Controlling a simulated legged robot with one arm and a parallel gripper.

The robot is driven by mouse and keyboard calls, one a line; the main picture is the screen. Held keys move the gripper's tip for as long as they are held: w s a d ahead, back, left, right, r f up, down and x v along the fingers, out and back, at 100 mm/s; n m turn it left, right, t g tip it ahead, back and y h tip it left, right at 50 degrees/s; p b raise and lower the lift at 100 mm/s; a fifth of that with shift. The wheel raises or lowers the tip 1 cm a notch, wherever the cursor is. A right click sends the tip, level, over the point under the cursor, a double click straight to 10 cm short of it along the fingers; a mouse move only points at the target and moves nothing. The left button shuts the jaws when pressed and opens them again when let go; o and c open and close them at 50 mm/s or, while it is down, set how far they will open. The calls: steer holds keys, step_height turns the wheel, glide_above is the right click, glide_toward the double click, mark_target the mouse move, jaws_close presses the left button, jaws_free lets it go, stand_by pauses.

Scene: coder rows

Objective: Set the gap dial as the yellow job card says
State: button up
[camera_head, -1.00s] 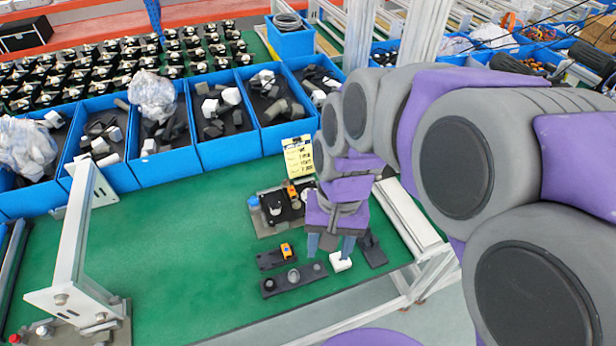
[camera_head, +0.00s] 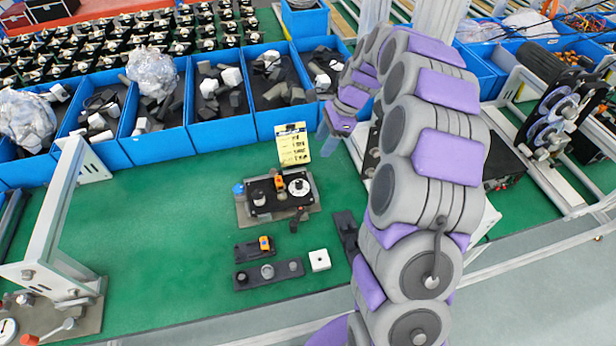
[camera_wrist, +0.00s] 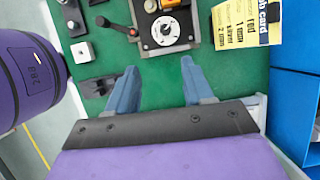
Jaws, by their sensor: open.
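The yellow job card (camera_head: 292,145) stands upright behind the dial fixture; it shows in part, with printed lines, at the upper right of the wrist view (camera_wrist: 240,22). The white round dial (camera_head: 299,187) sits on the black fixture plate (camera_head: 277,202), right of an orange-yellow part; in the wrist view the dial (camera_wrist: 165,31) is near the top centre. A small black lever with a red part (camera_wrist: 120,27) is beside it. My gripper (camera_wrist: 155,85) is open and empty, its blue fingers apart, short of the dial. In the head view its fingers (camera_head: 328,133) are near the card's right side.
A white block (camera_head: 319,260), a dark strip with round parts (camera_head: 268,275) and a small block with an orange part (camera_head: 254,248) lie in front of the fixture. Blue bins (camera_head: 222,120) line the back.

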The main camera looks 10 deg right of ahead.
steer(key=b, duration=0.3)
glide_above(298, 183)
steer(key=d, duration=0.4)
steer(key=shift+m, duration=0.4)
step_height(298, 183, down, 12)
steer(key=shift+s+r, duration=0.1)
steer(key=shift+r, duration=0.05)
steer(key=a+f+b, duration=0.1)
steer(key=a+f, duration=0.3)
steer(key=f, duration=0.1)
steer(key=shift+a, duration=0.2)
steer(key=shift+d+f, duration=0.15)
steer(key=shift+d, duration=0.75)
steer(key=shift+c, duration=0.5)
steer(key=shift+a, duration=0.65)
steer(key=c, duration=0.4)
steer(key=shift+a, duration=0.1)
steer(key=c, duration=0.3)
steer(key=shift+d, duration=0.25)
jaws_close()
